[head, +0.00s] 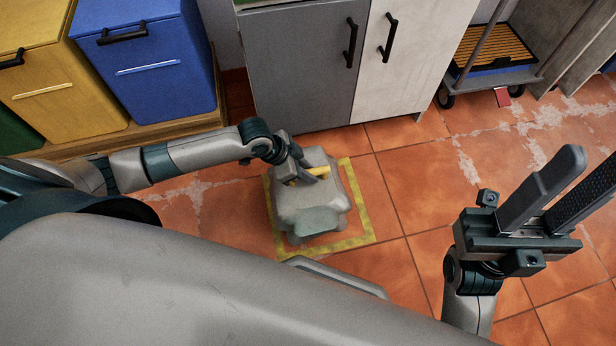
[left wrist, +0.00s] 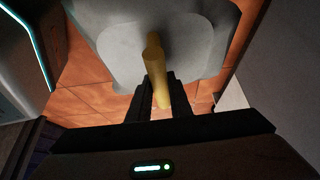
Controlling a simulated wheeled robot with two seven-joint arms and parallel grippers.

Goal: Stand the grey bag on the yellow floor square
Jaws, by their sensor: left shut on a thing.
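The grey bag (head: 312,205) is boxy, with a yellow handle (head: 308,175) on top. In the head view it is upright, inside the outline of the yellow floor square (head: 362,212). I cannot tell for sure whether its base touches the floor. My left gripper (head: 302,174) is shut on the handle, above the bag. In the left wrist view the yellow handle (left wrist: 155,75) lies between the fingers, with the grey bag (left wrist: 110,45) beyond it. My right gripper (head: 555,195) is at the right, its two fingers apart and nothing between them.
A grey and white cabinet (head: 300,70) stands behind the square. Blue (head: 150,60) and yellow (head: 65,90) bins stand at the left on a wooden base. A trolley with a blue crate (head: 495,80) is at the back right. Tiled floor right of the square is clear.

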